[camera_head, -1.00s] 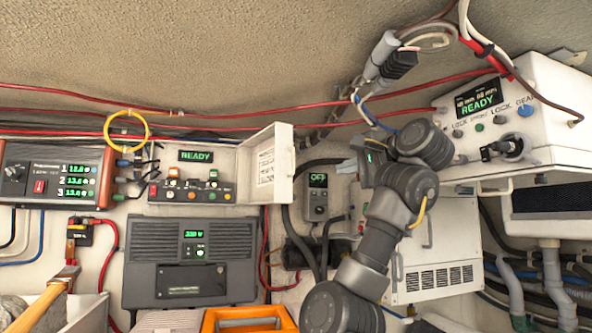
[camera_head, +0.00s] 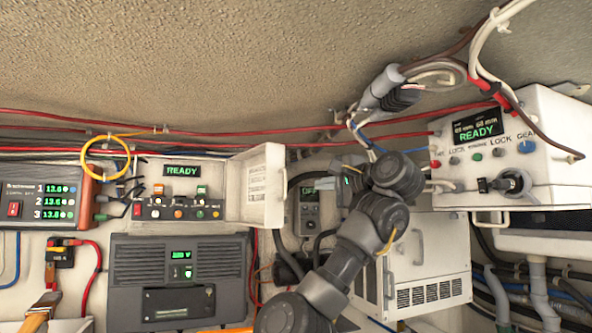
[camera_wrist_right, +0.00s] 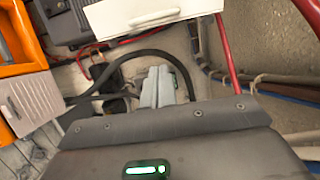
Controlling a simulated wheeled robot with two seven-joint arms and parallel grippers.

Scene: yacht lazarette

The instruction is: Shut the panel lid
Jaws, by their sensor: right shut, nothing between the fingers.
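The white panel box (camera_head: 180,201) on the wall has a green READY display (camera_head: 182,171) and a row of coloured switches. Its white panel lid (camera_head: 265,187) stands open, swung out on the box's right side. My right gripper (camera_head: 339,190) is to the right of the lid, apart from it, in front of a grey OFF unit. In the right wrist view its pale fingers (camera_wrist_right: 158,88) are together with nothing between them. A white panel with a handle-like lip (camera_wrist_right: 150,14), likely the lid, shows at the top there.
A grey charger unit (camera_head: 178,278) sits below the panel. A white READY control box (camera_head: 540,150) and a vented white cabinet (camera_head: 435,262) are at right. Red cables (camera_head: 300,143) run above. Black hoses (camera_wrist_right: 160,57) pass near the gripper. An orange case (camera_wrist_right: 22,40) is at left in the wrist view.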

